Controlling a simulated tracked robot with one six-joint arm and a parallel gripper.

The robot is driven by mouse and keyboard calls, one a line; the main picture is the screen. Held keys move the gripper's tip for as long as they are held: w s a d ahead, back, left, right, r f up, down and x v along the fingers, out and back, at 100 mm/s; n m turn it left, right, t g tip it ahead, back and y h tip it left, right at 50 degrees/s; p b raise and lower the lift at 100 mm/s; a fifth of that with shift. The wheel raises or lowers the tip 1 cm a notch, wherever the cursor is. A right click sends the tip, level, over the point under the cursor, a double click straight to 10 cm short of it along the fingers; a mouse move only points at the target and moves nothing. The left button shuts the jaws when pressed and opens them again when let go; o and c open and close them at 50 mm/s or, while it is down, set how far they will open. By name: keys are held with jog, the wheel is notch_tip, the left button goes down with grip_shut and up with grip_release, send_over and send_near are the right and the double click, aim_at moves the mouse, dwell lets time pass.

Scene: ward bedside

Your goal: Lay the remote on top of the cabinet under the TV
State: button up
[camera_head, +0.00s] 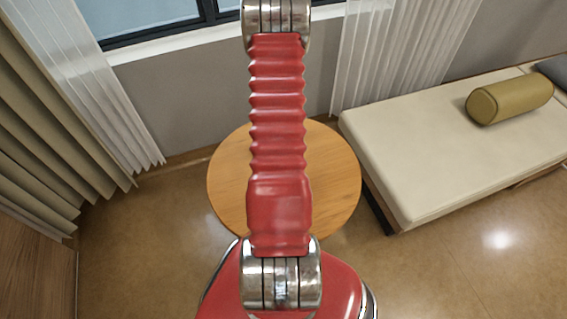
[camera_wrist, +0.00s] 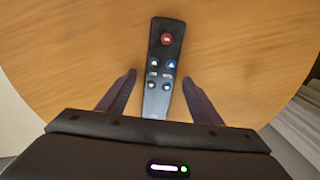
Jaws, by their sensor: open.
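The remote (camera_wrist: 163,62) is black with a red button and several smaller buttons. It lies on the round wooden table (camera_wrist: 70,50), seen in the wrist view. My gripper (camera_wrist: 160,83) is open, with one finger on each side of the remote's near end and a gap at each side. I cannot tell how high the fingers are above the table. In the head view my red arm crosses the table (camera_head: 229,180) and hides its middle; the remote and gripper do not show there. The cabinet and the TV are in neither view.
A cream daybed (camera_head: 430,150) with an olive bolster (camera_head: 510,100) stands right of the table. Beige curtains (camera_head: 50,110) hang at the left, and a window (camera_head: 150,15) is behind. The floor (camera_head: 140,250) left of the table is clear.

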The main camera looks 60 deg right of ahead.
jog(key=shift+c, duration=0.6)
jog(key=c, duration=1.2)
notch_tip(320, 180, up, 10)
dwell(0.3)
dwell(0.5)
